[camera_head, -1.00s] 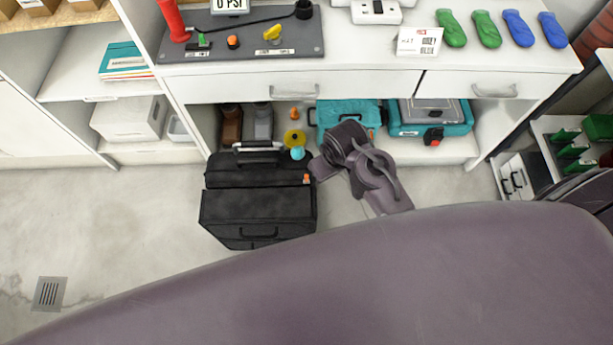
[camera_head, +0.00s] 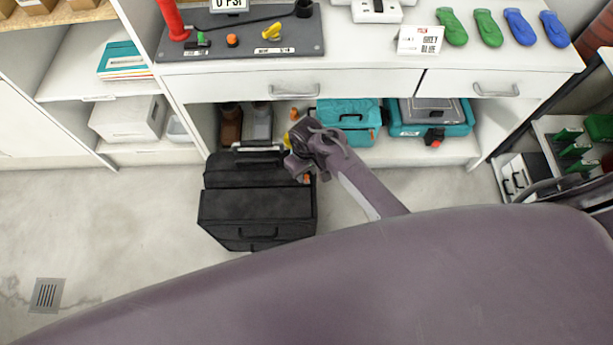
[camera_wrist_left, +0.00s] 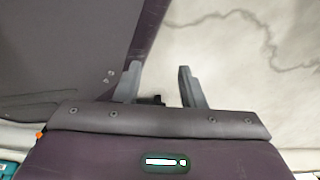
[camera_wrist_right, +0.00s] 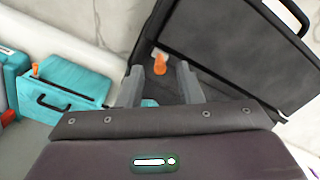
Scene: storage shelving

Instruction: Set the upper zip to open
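A black tool bag (camera_head: 256,205) stands on the floor in front of the shelving. It fills the upper right of the right wrist view (camera_wrist_right: 240,45). An orange zip pull (camera_wrist_right: 160,64) is at its edge and also shows in the head view (camera_head: 306,179). A teal piece (camera_wrist_right: 149,103) shows below it, partly hidden by my gripper. I cannot tell the zip's state. My right gripper (camera_wrist_right: 160,86) is open, its fingers on either side of the orange and teal pieces, holding nothing that I can see. My left gripper (camera_wrist_left: 158,85) is open and empty, outside the head view.
Teal cases (camera_head: 349,114) sit on the low shelf behind, with a small orange item (camera_head: 294,114) beside them. The workbench drawers (camera_head: 270,88) overhang that shelf. Floor left of the bag is clear, apart from a flat drain grate (camera_head: 47,295).

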